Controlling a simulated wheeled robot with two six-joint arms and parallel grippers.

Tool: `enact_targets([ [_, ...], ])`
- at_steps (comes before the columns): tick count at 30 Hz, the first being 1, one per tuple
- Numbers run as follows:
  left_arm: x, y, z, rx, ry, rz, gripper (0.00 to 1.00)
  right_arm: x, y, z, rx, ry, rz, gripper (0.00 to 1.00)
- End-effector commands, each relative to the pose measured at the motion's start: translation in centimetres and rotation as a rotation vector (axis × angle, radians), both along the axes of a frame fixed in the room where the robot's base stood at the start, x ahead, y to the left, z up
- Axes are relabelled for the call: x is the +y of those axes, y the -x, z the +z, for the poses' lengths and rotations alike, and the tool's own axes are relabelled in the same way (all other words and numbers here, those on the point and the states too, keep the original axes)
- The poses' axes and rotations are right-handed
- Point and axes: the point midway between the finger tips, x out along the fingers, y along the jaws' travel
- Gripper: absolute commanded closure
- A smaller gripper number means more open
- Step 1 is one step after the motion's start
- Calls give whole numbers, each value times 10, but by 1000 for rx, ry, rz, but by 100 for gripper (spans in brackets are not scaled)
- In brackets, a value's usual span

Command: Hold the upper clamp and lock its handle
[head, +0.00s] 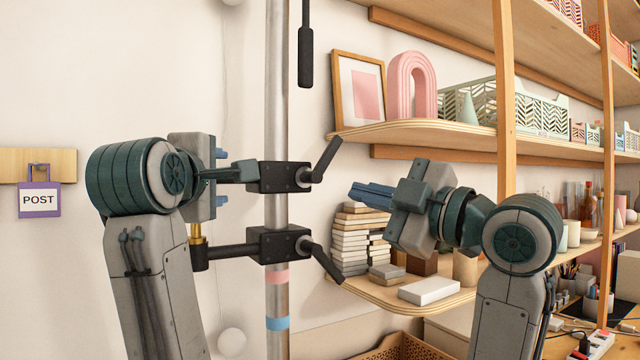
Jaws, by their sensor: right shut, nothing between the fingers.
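The upper clamp (283,177) is a black block around a steel pole (277,110). Its black handle (327,157) points up and to the right. A dark bar (236,173) sticks out from its left side. My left gripper (222,177) is at that bar, with its blue fingertips apart, one above and one below it. I see no finger touching the bar. My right gripper (354,193) is shut and empty, its blue fingers pointing left, right of and a little below the handle and apart from it.
A lower clamp (283,244) with its handle (324,262) angled down right sits below, its rod ending at a brass fitting (197,236). Shelves with a picture frame (359,92), pink arch (411,85) and stacked blocks (350,243) stand behind the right arm.

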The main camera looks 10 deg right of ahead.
Motion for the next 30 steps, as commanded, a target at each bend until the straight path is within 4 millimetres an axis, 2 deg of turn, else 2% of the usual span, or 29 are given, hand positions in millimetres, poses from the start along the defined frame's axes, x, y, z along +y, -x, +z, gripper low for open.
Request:
enact_targets([
  [1, 0, 2, -5, -2, -1, 1, 47, 0, 0, -11, 0, 0, 0, 100],
  [30, -21, 51, -4, -3, -1, 0, 47, 0, 0, -108, 0, 0, 0, 100],
])
